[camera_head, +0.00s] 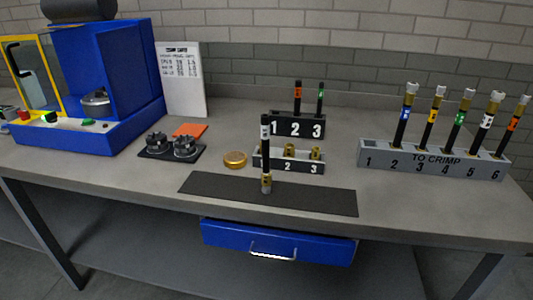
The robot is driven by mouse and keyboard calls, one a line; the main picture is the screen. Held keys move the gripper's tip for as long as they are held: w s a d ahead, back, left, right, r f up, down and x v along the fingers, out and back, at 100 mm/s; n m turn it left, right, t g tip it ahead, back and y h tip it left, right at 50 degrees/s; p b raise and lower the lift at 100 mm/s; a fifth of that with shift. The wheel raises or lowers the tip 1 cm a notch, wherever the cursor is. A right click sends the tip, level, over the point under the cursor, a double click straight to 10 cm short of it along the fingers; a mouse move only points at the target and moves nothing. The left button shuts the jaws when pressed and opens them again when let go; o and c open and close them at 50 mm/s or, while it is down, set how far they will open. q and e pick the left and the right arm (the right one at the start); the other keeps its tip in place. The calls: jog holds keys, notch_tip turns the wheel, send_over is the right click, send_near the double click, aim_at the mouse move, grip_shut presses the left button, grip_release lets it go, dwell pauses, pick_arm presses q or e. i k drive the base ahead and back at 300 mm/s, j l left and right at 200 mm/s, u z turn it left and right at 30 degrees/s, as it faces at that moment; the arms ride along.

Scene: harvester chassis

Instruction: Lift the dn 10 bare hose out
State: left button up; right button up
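Two short black hoses without end fittings stand upright in the black rack marked 1 2 3 (277,127). One has an orange-red band (298,93) and the other a green band (320,94); the place above number 1 looks empty. A third hose, with a white band (265,145), stands upright on the dark mat (215,187), with a brass fitting at its foot. The band lettering is too small to read, so I cannot tell which hose is DN 10. Neither of my grippers is in view.
A small grey rack (320,166) holds brass fittings behind the mat. A grey TO CRIMP rack (435,165) with several fitted hoses stands right. A blue machine (110,60), dark dies (170,147) and a brass disc (235,160) are left. The right front bench top is clear.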

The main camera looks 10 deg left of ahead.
aim_at(265, 121)
jog(key=i+l+u, duration=0.15)
jog(key=l, duration=0.15)
jog(key=i+l+u, duration=0.2)
jog(key=l+u, duration=0.15)
jog(key=l, duration=0.25)
jog(key=i+l+u, duration=0.15)
jog(key=l, duration=0.15)
